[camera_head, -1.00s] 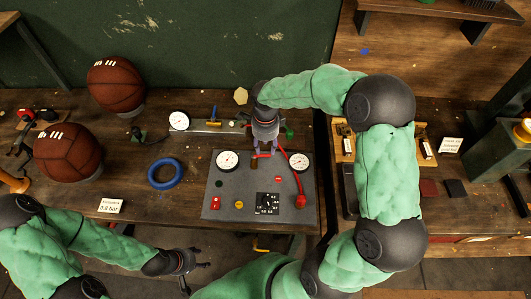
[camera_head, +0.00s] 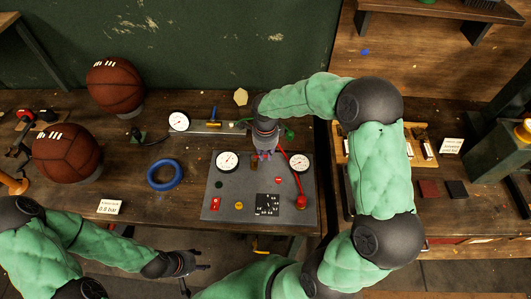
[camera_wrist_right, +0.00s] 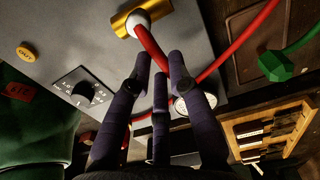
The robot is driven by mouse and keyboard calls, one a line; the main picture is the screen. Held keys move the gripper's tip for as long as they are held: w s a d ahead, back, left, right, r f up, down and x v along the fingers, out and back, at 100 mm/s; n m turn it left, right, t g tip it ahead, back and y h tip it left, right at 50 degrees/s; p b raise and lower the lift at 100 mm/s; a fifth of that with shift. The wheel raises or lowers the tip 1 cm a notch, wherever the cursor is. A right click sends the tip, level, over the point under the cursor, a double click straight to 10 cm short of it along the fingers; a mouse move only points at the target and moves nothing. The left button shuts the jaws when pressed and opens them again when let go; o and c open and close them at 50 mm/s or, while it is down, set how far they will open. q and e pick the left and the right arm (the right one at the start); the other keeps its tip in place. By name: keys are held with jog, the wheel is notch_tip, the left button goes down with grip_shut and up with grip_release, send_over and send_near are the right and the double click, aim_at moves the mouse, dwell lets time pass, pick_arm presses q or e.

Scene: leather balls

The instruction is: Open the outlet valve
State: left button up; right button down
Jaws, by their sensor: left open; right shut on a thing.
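The grey panel (camera_head: 225,207) lies on the bench with two round gauges on it. My right gripper (camera_head: 264,158) points down at the panel's far edge, between the left gauge (camera_head: 228,161) and the right gauge (camera_head: 299,162). In the right wrist view a brass valve (camera_wrist_right: 128,20) with a white knob-like end carries a red lever (camera_wrist_right: 151,48). My right gripper (camera_wrist_right: 161,75) is shut on this red lever; its fingertips hide part of it. My left gripper (camera_head: 197,278) is open and empty, in front of the bench's near edge.
A red hose (camera_head: 284,153) runs close to the right gripper, down to a red bulb (camera_head: 300,202). A blue ring (camera_head: 165,174) and two brown balls (camera_head: 68,153) are at left.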

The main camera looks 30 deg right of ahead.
jog(key=shift+w, duration=0.1)
jog(key=n, duration=0.1)
jog(key=w+n, duration=0.1)
jog(key=n, duration=0.2)
jog(key=shift+w+d+n, duration=0.2)
jog(key=shift+d+n, duration=0.1)
jog(key=shift+d, duration=0.05)
jog(key=n, duration=0.1)
jog(key=w+n, duration=0.1)
jog(key=n, duration=0.2)
jog(key=shift+w, duration=0.3)
jog(key=n, duration=0.1)
jog(key=w+n, duration=0.1)
jog(key=n, duration=0.3)
jog(key=shift+w+a+p, duration=0.25)
jog(key=shift+a+p, duration=0.05)
jog(key=shift+a, duration=0.05)
jog(key=shift+w+a+n+p, duration=0.15)
jog(key=shift+w+a+n, duration=0.1)
jog(key=shift+n, duration=0.65)
jog(key=shift+w+a+n+p, duration=0.15)
jog(key=shift+w+n, duration=0.05)
jog(key=shift+n, duration=0.7)
jog(key=c, duration=1.2)
grip_release()
jog(key=shift+a, duration=0.1)
jog(key=shift+o, duration=0.2)
